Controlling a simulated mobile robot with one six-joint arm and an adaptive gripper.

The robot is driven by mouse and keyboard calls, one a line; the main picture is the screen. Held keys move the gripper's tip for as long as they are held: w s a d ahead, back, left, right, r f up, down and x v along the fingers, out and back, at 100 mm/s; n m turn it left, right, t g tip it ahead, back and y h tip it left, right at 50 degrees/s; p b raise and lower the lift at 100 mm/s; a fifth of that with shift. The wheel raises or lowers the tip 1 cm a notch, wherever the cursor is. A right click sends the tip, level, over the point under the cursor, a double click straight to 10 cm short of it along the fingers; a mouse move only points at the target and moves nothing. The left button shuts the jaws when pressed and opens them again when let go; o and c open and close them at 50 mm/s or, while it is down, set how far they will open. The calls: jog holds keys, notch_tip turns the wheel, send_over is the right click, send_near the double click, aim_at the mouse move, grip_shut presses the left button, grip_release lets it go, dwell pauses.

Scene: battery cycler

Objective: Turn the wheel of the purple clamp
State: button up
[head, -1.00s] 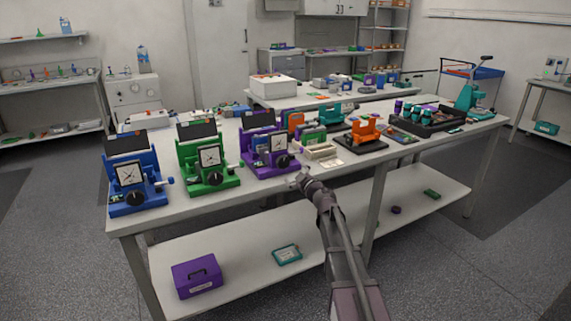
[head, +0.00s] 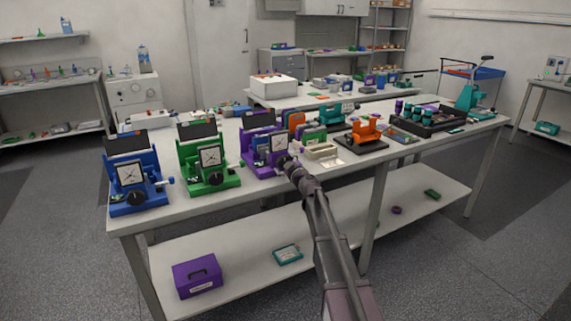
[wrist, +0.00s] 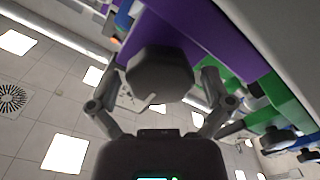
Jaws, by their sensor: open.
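The purple clamp (head: 256,140) stands on the bench top, third in a row after a blue one and a green one. Its dark wheel (wrist: 160,75) is in the middle of the wrist view, in front of the purple body (wrist: 200,30). My gripper (wrist: 158,98) is open, with one finger on each side of the wheel. I cannot tell whether the fingers touch it. In the head view my gripper (head: 289,164) is at the front of the purple clamp and covers the wheel.
The green clamp (head: 207,158) and blue clamp (head: 133,180) stand to the left. A small cream tray (head: 321,152) and an orange device (head: 366,130) are to the right. The bench's front edge runs below my gripper. A lower shelf (head: 235,262) holds a purple box (head: 197,276).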

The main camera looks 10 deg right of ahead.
jog(key=shift+c, duration=0.2)
jog(key=c, duration=0.9)
jog(key=shift+d, duration=0.15)
jog(key=shift+c, duration=0.2)
